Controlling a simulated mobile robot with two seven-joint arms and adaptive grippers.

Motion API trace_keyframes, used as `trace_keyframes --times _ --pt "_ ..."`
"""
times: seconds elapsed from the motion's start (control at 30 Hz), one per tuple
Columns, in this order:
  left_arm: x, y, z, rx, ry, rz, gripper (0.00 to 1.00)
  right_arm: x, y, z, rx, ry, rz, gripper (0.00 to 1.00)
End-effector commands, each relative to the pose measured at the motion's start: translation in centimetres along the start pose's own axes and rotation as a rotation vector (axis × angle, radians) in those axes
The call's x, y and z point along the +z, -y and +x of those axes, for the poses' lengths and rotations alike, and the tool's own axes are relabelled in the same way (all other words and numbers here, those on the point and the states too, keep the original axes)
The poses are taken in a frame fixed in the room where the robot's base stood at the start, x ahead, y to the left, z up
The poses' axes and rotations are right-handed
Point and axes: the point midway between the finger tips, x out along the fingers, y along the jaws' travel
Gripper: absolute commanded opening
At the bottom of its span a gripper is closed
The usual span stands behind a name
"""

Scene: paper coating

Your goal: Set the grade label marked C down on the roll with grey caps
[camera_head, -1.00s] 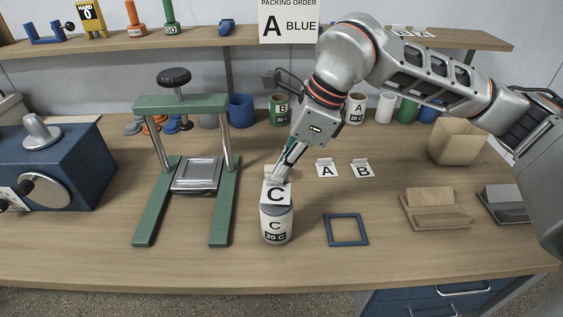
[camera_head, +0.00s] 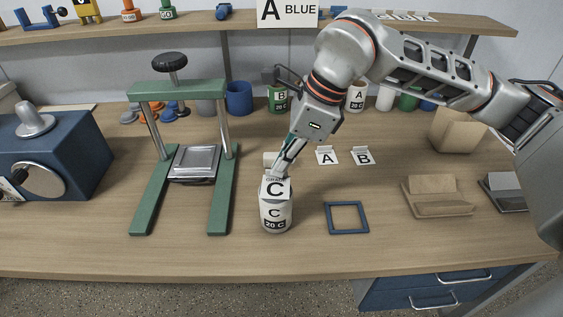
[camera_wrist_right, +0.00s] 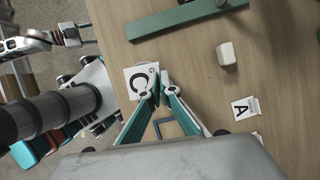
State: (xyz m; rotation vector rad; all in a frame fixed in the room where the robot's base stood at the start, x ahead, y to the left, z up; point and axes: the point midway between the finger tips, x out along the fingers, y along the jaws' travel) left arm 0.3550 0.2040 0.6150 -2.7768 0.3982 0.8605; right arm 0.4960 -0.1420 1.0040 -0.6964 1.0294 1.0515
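The grade label marked C (camera_head: 276,188) is a white card, tilted over the top of the upright roll (camera_head: 276,215), which is marked C and 20 C. The card hides most of the roll's cap; whether it rests fully on it I cannot tell. My right gripper (camera_head: 276,175) is just above and behind, its fingertips shut on the card's edge. In the right wrist view the fingertips (camera_wrist_right: 159,87) come together at the right edge of the C label (camera_wrist_right: 141,81). My left gripper is outside the head view; an arm part at the wrist view's upper left shows no clear fingers.
A green press (camera_head: 178,90) stands left of the roll. A blue square frame (camera_head: 346,203) lies to the right. Front table area is clear.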

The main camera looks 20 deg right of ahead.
Motion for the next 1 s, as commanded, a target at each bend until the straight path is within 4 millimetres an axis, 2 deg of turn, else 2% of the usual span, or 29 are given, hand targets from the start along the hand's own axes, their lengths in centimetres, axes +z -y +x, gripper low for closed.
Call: trace_keyframes --times 0.23,0.3,0.33,0.73,0.87,1.0 --pt "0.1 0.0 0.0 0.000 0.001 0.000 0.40 0.0 0.0 0.1 0.000 0.000 0.001 0.00" --pt "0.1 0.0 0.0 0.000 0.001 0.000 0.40 0.0 0.0 0.1 0.000 0.000 0.001 0.20" --pt "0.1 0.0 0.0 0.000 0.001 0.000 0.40 0.0 0.0 0.1 0.000 0.000 0.001 0.24" --pt "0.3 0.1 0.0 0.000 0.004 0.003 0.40 0.0 0.1 -0.3 -0.001 0.000 0.001 0.24" --pt "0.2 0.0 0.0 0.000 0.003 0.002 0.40 0.0 0.1 -1.9 -0.004 0.001 0.002 0.24" --pt "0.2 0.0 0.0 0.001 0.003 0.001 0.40 0.1 0.1 -4.6 -0.005 0.002 0.001 0.24"
